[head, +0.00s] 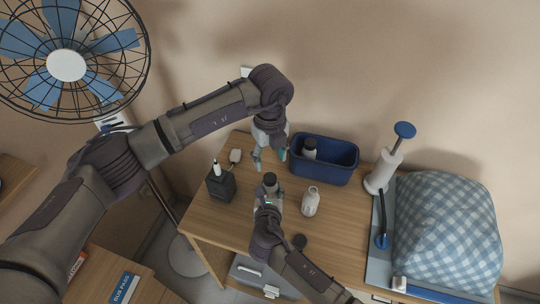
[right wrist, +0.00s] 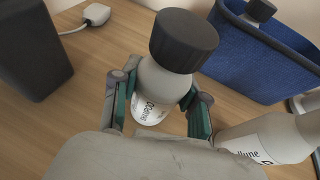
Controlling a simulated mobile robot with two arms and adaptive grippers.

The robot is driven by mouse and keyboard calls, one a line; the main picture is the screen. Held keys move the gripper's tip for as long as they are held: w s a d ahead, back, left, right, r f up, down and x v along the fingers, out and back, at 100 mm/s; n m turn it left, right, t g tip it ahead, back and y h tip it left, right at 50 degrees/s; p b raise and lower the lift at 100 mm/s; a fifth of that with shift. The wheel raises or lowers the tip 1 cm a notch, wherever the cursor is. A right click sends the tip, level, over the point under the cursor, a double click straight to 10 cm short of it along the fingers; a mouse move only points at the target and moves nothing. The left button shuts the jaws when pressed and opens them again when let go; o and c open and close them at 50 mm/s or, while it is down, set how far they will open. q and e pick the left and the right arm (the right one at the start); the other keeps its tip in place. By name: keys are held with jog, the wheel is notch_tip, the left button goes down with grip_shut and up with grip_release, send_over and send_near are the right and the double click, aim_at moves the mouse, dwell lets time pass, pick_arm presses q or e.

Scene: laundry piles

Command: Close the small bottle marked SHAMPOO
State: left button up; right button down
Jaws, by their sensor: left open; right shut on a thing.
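A small pale bottle (right wrist: 158,84) with a wide black cap (right wrist: 184,40) on its top stands on the wooden table. Its label is partly hidden; a few letters show, consistent with SHAMPOO. My right gripper (right wrist: 160,108) is shut on this bottle, a finger on each side below the cap. The black cap also shows in the head view (head: 270,179). I cannot tell whether it is screwed down. My left gripper (head: 268,158) is open and empty, pointing down behind the bottle. A second pale bottle (head: 311,202), seemingly uncapped, stands to the right.
A blue basket (head: 335,178) holding a dark-capped bottle (head: 309,149) stands behind right. A dark round lid (head: 299,241) lies near the front edge. A black holder (head: 221,186) and white plug (head: 235,156) are left.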

aim_at(270, 177)
pick_arm(q)
jog(key=shift+f, duration=4)
grip_shut()
jog(key=m, duration=1.7)
jog(key=shift+a+m, duration=0.1)
jog(key=shift+m, duration=0.3)
jog(key=m, duration=0.6)
jog(key=shift+f+m, duration=0.1)
jog(key=shift+m, duration=0.2)
jog(key=shift+o, duration=0.7)
grip_release()
